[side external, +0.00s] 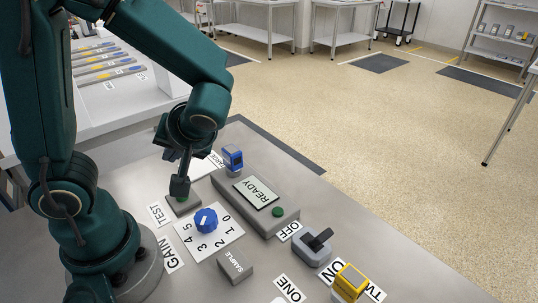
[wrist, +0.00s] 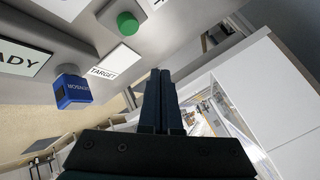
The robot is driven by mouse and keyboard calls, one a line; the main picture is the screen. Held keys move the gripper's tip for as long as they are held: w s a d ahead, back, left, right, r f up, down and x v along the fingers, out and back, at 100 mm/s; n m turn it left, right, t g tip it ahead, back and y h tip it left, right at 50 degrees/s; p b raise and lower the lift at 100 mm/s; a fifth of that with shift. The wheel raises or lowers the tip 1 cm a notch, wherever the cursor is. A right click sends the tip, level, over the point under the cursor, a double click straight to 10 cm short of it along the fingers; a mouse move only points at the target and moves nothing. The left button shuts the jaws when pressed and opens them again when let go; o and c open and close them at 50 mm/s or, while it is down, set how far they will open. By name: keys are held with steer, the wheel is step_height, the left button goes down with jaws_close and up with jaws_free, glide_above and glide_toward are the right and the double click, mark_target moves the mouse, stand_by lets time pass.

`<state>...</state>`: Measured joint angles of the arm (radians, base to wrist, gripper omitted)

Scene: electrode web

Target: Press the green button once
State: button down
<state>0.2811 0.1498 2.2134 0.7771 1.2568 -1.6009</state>
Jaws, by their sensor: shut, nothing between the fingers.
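A green button (side external: 183,199) sits on a small grey box beside the TEST label (side external: 160,213). In the wrist view the green button (wrist: 128,23) shows whole at the top, clear of the fingers. My gripper (side external: 180,187) points down over this box in the side view, its tip just above or at the button and partly covering it. Whether it touches cannot be told. My gripper (wrist: 160,75) is shut and empty in the wrist view. A second green round piece (side external: 278,211) is on the grey READY unit (side external: 245,207), away from my gripper.
A blue knob (side external: 206,220) on a numbered plate stands close in front of the button box. A blue block (side external: 232,157) stands behind the READY unit. A SAMPLE block (side external: 235,266), a lever switch (side external: 314,245) and a yellow block (side external: 350,282) stand nearer the front.

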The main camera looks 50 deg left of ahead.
steer(key=shift+f, duration=3.1)
steer(key=shift+f, duration=0.4)
steer(key=shift+f, duration=0.5)
steer(key=shift+r, duration=0.1)
stand_by(0.4)
steer(key=shift+r, duration=0.85)
steer(key=shift+r, duration=2.5)
